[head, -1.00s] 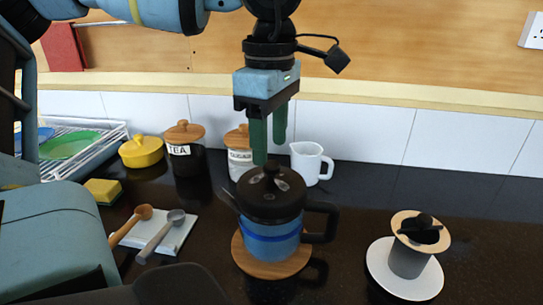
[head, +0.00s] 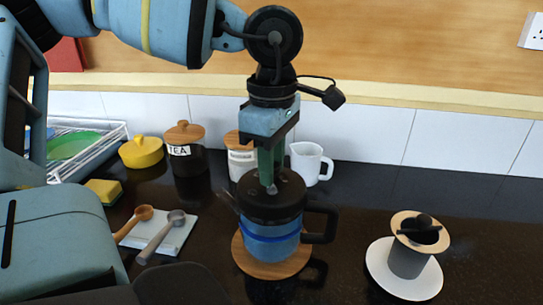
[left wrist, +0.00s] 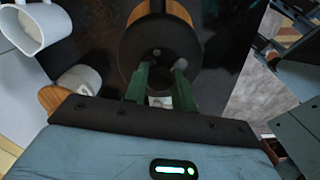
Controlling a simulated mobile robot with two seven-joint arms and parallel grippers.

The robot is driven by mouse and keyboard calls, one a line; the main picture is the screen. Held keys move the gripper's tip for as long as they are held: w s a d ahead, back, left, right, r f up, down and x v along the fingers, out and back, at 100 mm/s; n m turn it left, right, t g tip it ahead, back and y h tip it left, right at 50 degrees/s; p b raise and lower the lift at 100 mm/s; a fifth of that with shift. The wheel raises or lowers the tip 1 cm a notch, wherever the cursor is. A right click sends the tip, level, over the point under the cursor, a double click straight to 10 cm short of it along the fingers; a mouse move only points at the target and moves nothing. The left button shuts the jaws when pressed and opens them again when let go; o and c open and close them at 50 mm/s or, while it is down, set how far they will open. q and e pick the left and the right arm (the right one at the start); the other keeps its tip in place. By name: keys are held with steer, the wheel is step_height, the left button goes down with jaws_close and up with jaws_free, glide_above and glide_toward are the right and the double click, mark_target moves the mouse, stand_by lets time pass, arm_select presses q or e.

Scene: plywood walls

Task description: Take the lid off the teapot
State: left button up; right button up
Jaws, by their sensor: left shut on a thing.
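The teapot (head: 285,242) has a blue body, a dark spout and a dark handle on the right. It stands upright on a round wooden board (head: 250,263). Its dark round lid (head: 292,188) sits on top, with no gap seen below it. My left gripper (head: 269,183) points down from above, its green fingers shut on the lid's knob, which they mostly hide. In the left wrist view the lid (left wrist: 150,35) lies just beyond the fingertips (left wrist: 161,70). My right gripper is not in view.
A white jug (head: 306,165) and a wooden-lidded canister (head: 241,163) stand close behind the teapot. A black tea jar (head: 188,162) is at back left. A grey cup (head: 408,262) stands on a white saucer (head: 380,277) at right. The counter between is clear.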

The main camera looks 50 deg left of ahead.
arm_select(q)
jaws_close()
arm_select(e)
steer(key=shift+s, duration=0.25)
arm_select(q)
steer(key=shift+r, duration=0.1)
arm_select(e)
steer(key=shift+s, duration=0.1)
